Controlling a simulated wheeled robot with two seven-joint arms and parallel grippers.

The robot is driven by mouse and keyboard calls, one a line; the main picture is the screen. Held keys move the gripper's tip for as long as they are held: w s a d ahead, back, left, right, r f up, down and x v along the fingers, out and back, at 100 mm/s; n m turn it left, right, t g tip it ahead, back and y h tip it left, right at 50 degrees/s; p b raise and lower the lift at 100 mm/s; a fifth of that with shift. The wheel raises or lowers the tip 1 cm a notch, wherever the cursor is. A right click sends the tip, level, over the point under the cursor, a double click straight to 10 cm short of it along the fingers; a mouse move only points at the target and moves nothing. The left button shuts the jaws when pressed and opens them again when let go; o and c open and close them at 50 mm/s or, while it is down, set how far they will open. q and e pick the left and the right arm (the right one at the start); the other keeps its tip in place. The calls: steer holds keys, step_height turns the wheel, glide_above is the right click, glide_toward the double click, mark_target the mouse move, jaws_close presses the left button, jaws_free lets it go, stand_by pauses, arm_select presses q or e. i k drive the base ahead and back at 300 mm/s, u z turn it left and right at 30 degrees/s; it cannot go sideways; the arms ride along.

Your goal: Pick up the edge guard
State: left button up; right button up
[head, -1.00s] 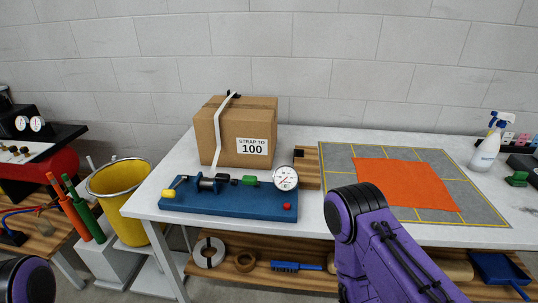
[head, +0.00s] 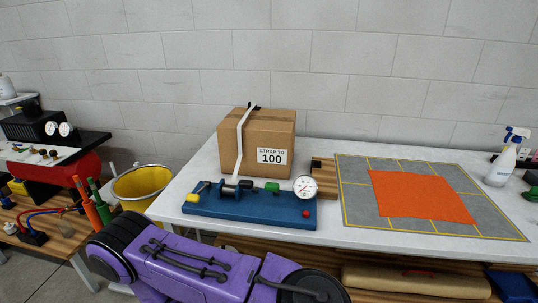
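I cannot tell for certain which thing is the edge guard. A small black piece (head: 253,106) sits at the top back edge of the cardboard box (head: 280,135), by the white strap (head: 240,140). Another small black piece (head: 316,163) shows at the end of a wooden block (head: 325,178) right of the box. The box carries a label reading "STRAP TO 100". In front of it is a blue-based strap tensioner (head: 250,208) with a dial gauge (head: 305,187). Neither gripper is in view; only a purple arm of mine crosses the bottom of the head view.
The white bench (head: 330,232) holds a grey gridded mat (head: 410,225) with an orange sheet (head: 415,197), and a spray bottle (head: 500,165). A yellow bucket (head: 142,185) stands left of the bench. A wooden shelf (head: 330,260) runs below the bench top.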

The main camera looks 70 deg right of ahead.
mark_target(315, 164)
steer(key=u, duration=0.05)
steer(key=k, duration=0.75)
steer(key=z, duration=1.75)
